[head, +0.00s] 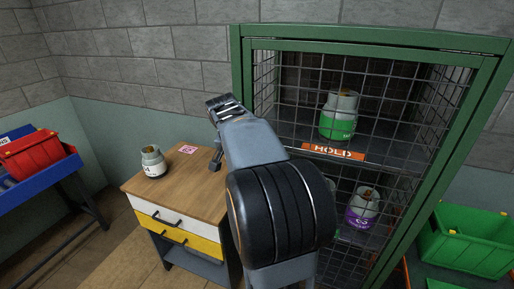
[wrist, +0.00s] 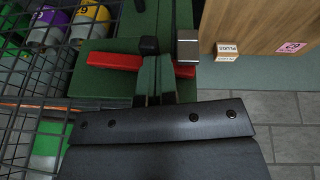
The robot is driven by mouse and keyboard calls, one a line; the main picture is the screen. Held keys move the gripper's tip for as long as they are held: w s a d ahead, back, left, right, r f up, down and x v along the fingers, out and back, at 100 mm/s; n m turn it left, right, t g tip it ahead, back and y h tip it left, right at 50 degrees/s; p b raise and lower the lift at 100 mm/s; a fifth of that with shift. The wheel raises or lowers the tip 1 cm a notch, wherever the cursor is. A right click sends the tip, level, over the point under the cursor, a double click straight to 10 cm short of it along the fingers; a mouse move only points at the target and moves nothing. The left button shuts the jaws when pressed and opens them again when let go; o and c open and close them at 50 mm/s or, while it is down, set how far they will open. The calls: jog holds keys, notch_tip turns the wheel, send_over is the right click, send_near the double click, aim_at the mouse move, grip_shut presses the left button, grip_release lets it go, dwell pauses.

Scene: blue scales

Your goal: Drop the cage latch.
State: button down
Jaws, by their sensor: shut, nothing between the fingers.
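The wire cage has a green frame (head: 243,75), and its mesh door stands closed across the front. A red latch bar (wrist: 114,60) lies crosswise over the green upright in the wrist view, with a short end showing to the right of my fingers. A metal block (wrist: 187,48) sits beside that end. My gripper (wrist: 150,48) is shut and empty, with its fingers in front of the bar. I cannot tell whether they touch it. In the head view my arm hides the latch, and a dark end part of it shows beside the cage's left edge.
A wooden-topped cabinet (head: 178,180) with a gas bottle (head: 153,161) stands left of the cage. Inside the cage are a green-banded bottle (head: 339,114) and a purple one (head: 362,207). A green crate (head: 470,239) is at the right, a red bin (head: 32,157) at the far left.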

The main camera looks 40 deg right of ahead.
jog(key=w+p+v, duration=0.2)
jog(key=v, duration=1.1)
jog(key=shift+w, duration=0.25)
jog(key=shift+a+r, duration=0.1)
jog(key=shift+r, duration=0.05)
notch_tip(320, 180, down, 7)
jog(key=a+n+t, duration=0.1)
jog(key=a+n, duration=0.2)
jog(key=n, duration=0.2)
jog(key=s+a+f+n+t+y, duration=0.1)
jog(key=s+a+f+n, duration=0.2)
jog(key=s+a+f, duration=0.2)
jog(key=s+a+f+n+t+y, duration=0.2)
jog(key=s+a+f, duration=0.3)
jog(key=a, duration=0.6)
jog(key=s+n, duration=0.1)
jog(key=s, duration=0.1)
jog(key=shift+s+n+y, duration=0.25)
jog(key=shift+n+y, duration=0.05)
jog(key=shift+n, duration=0.1)
